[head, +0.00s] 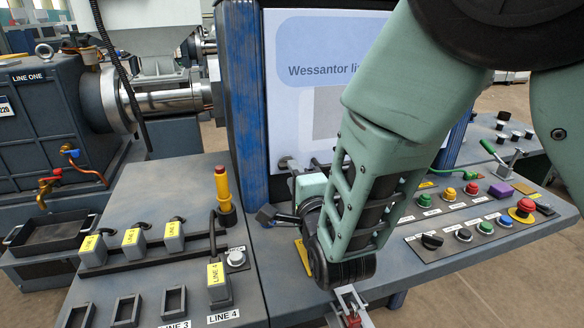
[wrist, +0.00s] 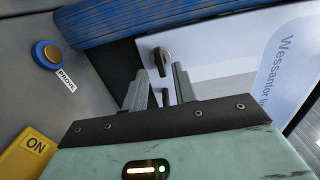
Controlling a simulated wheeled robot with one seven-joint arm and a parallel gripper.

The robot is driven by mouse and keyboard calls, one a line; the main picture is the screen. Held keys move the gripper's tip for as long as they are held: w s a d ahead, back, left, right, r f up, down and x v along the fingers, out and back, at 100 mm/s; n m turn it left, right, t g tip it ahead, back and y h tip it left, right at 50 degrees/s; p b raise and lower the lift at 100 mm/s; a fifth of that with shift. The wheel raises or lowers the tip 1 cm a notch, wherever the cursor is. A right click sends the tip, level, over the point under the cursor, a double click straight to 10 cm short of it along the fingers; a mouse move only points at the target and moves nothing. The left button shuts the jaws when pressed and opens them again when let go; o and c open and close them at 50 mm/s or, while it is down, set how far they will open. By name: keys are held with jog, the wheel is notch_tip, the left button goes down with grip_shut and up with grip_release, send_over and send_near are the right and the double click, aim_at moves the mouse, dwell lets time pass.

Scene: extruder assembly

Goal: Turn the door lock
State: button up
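The door lock (wrist: 161,55) is a small dark grey turning handle on the white door panel (wrist: 215,70) in the wrist view. Its lever hangs down with a slight tilt. My gripper (wrist: 159,70) is open, with one grey finger on each side of the line to the handle. I see no contact between the fingers and the lock, and the exact gap in depth is unclear. In the head view my gripper (head: 303,165) is in front of the lower part of the door panel (head: 290,110). There I cannot clearly make out the lock beside the fingers.
A blue post (head: 247,110) borders the door on the left. A yellow-and-red signal post (head: 224,192) stands left of my gripper. A button panel (head: 480,218) with a red emergency button (head: 524,207) lies to the right. Yellow-labelled plugs (head: 134,240) line the left console.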

jog(key=shift+x, duration=1.1)
grip_shut()
